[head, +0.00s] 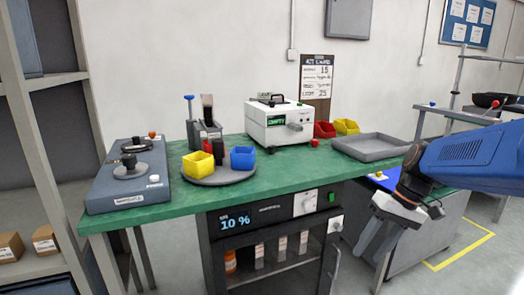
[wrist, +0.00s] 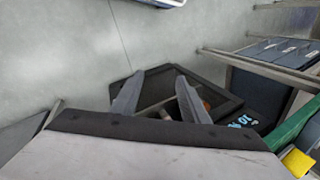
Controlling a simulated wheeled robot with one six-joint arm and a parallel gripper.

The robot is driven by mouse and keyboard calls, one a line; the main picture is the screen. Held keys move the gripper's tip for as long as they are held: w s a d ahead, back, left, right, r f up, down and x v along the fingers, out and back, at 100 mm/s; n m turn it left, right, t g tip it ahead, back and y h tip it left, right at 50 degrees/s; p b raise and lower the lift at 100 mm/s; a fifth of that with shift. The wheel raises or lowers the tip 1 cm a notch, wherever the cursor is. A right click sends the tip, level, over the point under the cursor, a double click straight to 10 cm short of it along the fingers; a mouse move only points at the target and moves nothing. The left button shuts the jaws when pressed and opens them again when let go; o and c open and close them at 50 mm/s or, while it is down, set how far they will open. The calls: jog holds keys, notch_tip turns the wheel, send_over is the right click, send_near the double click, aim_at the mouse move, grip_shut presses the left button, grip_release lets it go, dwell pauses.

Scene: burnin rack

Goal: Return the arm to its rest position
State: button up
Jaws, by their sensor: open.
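My gripper (head: 378,235) hangs at the end of my blue arm at the right of the head view, in front of the bench and to the right of the dark cabinet. Its fingers point down and are apart, with nothing between them. In the wrist view my gripper (wrist: 158,85) shows two grey fingers spread apart and empty. Behind them is the dark cabinet with its lit display, seen at a tilt.
A green bench (head: 240,190) carries a grey two-knob unit (head: 130,180), a round tray with yellow and blue bins, a white machine (head: 277,125) and a grey tray (head: 372,147). The cabinet (head: 270,245) below reads 10 %. A shelf (head: 50,90) stands left.

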jog(key=s+f+t+h, duration=0.1)
jog(key=s+t+h, duration=0.3)
jog(key=s, duration=1)
jog(key=shift+s+d+f+t+h, duration=0.3)
jog(key=shift+s+d+f+t, duration=0.1)
jog(key=shift+t, duration=0.3)
jog(key=shift+c, duration=0.6)
